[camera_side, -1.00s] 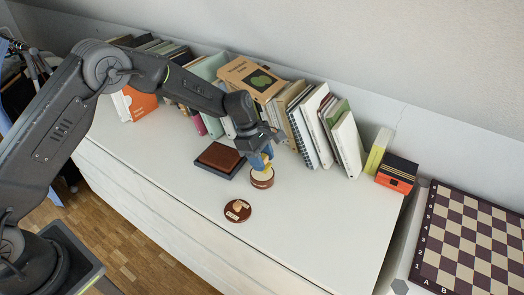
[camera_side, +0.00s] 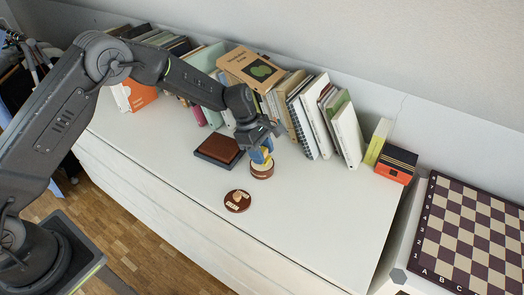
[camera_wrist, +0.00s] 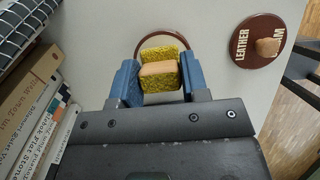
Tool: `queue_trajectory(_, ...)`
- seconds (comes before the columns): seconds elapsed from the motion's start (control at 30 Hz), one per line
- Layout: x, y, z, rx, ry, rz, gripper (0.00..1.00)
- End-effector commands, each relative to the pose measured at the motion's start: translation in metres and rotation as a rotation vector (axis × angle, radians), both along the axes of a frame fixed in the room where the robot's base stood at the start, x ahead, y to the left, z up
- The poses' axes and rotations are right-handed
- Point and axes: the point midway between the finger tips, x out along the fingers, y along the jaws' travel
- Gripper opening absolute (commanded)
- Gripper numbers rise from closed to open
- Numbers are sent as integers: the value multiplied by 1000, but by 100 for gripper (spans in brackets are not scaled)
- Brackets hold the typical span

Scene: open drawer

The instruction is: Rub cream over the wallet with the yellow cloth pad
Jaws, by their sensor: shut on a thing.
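The brown wallet (camera_side: 220,147) lies flat on a dark mat (camera_side: 206,155) in the side view, left of my gripper. My gripper (camera_side: 262,158) is shut on the yellow cloth pad, held by its tan block, with blue fingers on both sides. The pad shows clearly in the wrist view (camera_wrist: 165,83). It is over the open round cream tin (camera_side: 262,173), whose brown rim (camera_wrist: 150,40) shows behind it. I cannot tell if the pad touches the cream. The tin's brown lid (camera_side: 237,203), lettered and with a tan knob, lies apart, nearer the front edge.
A row of books (camera_side: 310,120) stands along the back, close behind my gripper. A black-and-orange box (camera_side: 396,165) and a yellow-green box (camera_side: 378,142) stand at the right. A chessboard (camera_side: 470,230) is beyond the right edge. The white top is clear in front and right.

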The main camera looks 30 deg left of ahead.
Motion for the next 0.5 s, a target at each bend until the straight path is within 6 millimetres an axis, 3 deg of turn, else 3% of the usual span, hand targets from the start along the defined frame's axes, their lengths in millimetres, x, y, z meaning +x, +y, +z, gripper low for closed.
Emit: queue_trajectory(0.5,0,0,-6,0,0,0,22)
